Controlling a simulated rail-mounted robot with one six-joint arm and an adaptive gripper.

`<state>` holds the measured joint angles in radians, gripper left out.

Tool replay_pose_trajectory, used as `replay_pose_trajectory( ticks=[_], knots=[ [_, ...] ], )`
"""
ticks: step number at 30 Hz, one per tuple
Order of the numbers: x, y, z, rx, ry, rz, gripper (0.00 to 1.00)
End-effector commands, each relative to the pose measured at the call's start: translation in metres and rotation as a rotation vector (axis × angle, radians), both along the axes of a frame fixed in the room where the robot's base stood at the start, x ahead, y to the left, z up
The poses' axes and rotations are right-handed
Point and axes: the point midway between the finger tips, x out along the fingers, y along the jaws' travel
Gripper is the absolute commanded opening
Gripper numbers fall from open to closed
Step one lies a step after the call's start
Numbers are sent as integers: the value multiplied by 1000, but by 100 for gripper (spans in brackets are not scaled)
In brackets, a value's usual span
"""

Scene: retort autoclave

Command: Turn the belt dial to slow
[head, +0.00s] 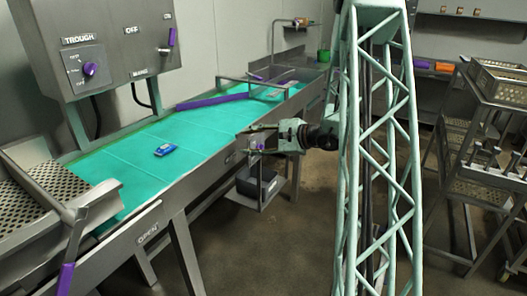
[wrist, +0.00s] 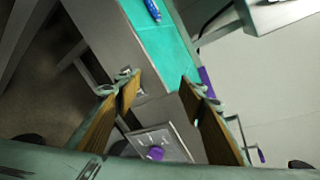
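My gripper (head: 246,136) is at the front edge of the conveyor in the head view. In the wrist view my gripper (wrist: 158,84) is open, its two wood-coloured pads wide apart with nothing held between them. A grey plate (wrist: 178,138) with a round purple dial (wrist: 156,153) shows beyond and between the fingers. The fingers do not appear to touch the dial. Its markings are too small to read, so its setting cannot be told. In the head view a purple spot (head: 260,147) shows beside the gripper, partly covered by it.
A control box (head: 108,50) marked TROUGH, with another purple dial (head: 90,69) and a purple-handled lever (head: 171,38), stands behind the green belt (head: 200,128). A blue pouch (head: 165,149) lies on the belt. A rack (head: 490,130) stands at right. Floor between is clear.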

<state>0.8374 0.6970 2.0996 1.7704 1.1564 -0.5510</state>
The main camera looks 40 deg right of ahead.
Motion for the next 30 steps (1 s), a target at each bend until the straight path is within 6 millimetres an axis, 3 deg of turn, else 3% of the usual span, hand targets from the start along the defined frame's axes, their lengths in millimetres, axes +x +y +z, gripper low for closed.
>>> replay_pose_trajectory(
  ticks=[9,15,21,30],
  knots=[
    [-7,-103,-66,60,-18,-209,38],
    [-18,-152,-98,80,-25,-311,38],
    [-24,-174,-113,87,-29,-358,38],
    [-25,-177,-116,89,-30,-367,38]
  ],
)
